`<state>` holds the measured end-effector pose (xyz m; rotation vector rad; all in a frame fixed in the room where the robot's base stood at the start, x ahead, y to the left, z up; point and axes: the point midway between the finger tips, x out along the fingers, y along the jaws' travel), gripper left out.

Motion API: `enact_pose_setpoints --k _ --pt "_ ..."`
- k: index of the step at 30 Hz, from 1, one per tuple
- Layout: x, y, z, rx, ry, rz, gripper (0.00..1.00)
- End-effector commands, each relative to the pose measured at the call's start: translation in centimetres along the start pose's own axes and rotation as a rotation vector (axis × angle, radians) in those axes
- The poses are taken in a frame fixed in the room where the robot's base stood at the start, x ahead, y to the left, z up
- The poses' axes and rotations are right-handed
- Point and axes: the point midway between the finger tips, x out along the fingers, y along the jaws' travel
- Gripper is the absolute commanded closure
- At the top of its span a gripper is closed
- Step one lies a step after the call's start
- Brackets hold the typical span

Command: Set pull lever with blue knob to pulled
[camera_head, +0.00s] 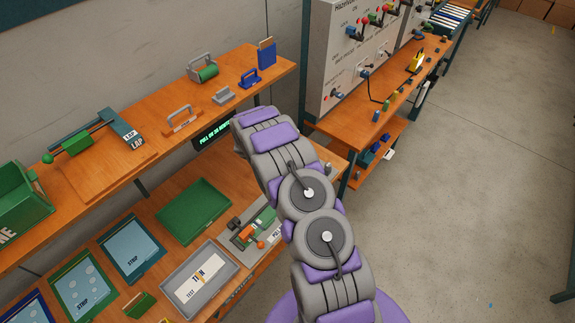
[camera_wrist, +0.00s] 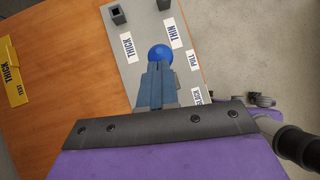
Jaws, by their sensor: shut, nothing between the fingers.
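The round blue knob (camera_wrist: 160,53) shows in the wrist view on a light grey plate (camera_wrist: 140,45). My gripper (camera_wrist: 157,68) points at the knob, with its blue-grey fingers together and nothing between them. The fingertips overlap the knob's near edge in the picture; I cannot tell if they touch it. The lever's shaft is hidden behind the fingers. Labels reading THICK, THIN and PULL lie around the knob. In the head view my arm hides the blue knob and my gripper.
A yellow THICK TEST piece (camera_wrist: 12,72) lies on the wooden bench (camera_wrist: 70,60) at the left. In the head view, an orange-knobbed fixture (camera_head: 255,238), a grey tray (camera_head: 222,262) and a green tray (camera_head: 194,211) stand left of my arm. Open floor (camera_head: 480,180) is at the right.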

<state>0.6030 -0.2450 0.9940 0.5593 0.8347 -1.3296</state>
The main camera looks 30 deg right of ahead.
Motion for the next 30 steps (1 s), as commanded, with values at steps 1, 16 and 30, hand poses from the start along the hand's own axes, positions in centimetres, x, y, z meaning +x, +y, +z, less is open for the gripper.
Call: enact_pose_setpoints --k 1,16,30 --pt "0.1 0.1 0.4 0.002 0.0 0.001 1.0" --pt "1.6 0.4 1.8 0.002 -0.002 -0.001 1.0" --pt "1.6 0.4 1.9 0.002 0.0 -0.001 1.0"
